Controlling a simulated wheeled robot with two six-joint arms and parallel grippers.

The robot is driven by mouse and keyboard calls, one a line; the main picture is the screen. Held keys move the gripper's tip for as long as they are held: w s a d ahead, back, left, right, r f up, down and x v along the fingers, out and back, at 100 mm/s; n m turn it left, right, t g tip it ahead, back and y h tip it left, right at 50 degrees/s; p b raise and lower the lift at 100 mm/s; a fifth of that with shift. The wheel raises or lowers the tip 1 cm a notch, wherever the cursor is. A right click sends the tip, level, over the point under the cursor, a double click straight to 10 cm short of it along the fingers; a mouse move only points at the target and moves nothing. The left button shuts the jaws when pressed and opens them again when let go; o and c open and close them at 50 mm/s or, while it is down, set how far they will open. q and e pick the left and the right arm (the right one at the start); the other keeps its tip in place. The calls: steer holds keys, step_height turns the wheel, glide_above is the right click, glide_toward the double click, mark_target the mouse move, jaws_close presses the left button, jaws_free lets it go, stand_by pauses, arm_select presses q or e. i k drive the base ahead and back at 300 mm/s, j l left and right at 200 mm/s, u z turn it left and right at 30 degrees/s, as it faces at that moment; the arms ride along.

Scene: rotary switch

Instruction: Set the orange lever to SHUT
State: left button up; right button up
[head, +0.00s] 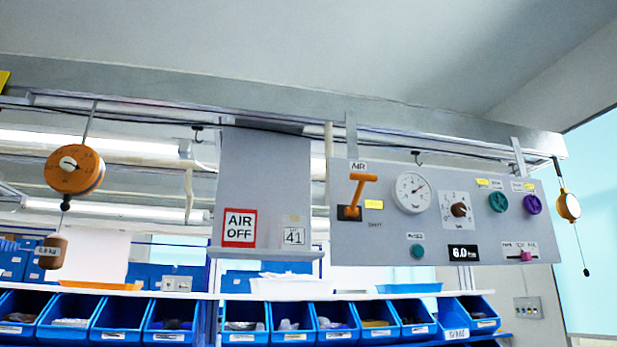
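The orange lever (356,195) sits on a grey hanging panel (390,245), at the panel's left end. It rises from a black base, leaning slightly right, and its bar-shaped handle is at the top. A label reading AIR (358,166) is above it. Dark lettering (375,225) on the panel below right of the lever looks like SHUT, but is blurred. Neither of my grippers is in view, and nothing touches the lever.
The panel also carries a white gauge (412,192), a brown rotary knob (460,210), green (498,202) and purple (532,204) knobs and a 6.0 display (464,252). An AIR OFF sign (239,228) hangs left. Blue bins (115,320) line the shelf below. An orange reel (75,170) hangs far left.

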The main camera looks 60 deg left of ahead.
mark_target(352, 211)
steer(key=u, duration=1.6)
